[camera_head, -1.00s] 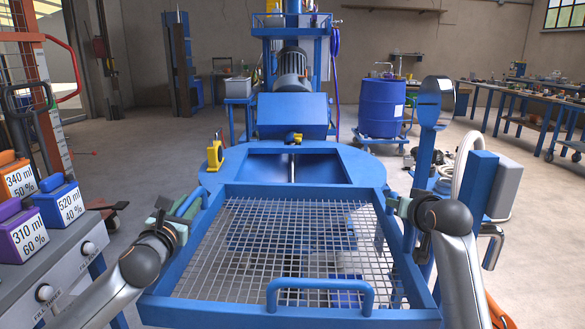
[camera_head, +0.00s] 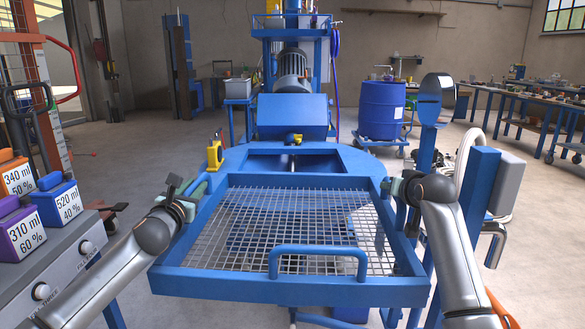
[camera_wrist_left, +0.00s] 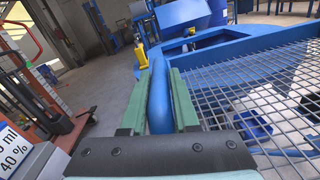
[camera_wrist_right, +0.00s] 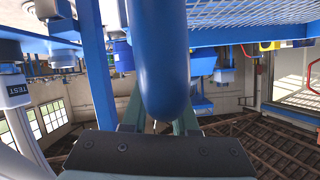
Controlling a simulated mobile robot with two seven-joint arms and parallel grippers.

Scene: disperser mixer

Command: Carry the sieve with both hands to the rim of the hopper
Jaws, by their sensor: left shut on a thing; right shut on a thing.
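The sieve (camera_head: 290,290) is a blue square frame with a wire mesh and a front handle. It hangs between my two arms in the head view, roughly level, its far edge in front of the hopper (camera_head: 350,166). The hopper is a blue rimmed basin, partly hidden behind the sieve. My left gripper (camera_head: 190,196) is shut on the sieve's left side handle, and the blue bar between green fingers shows in the left wrist view (camera_wrist_left: 158,95). My right gripper (camera_head: 397,187) is shut on the right side handle, which shows large in the right wrist view (camera_wrist_right: 160,60).
A blue mixer with a motor (camera_head: 292,72) stands behind the hopper. A yellow clamp (camera_head: 214,153) sits at the hopper's left. Labelled containers (camera_head: 60,200) stand on a grey bench at left. A blue post (camera_head: 481,185) is close to my right arm. A blue barrel (camera_head: 382,108) stands behind.

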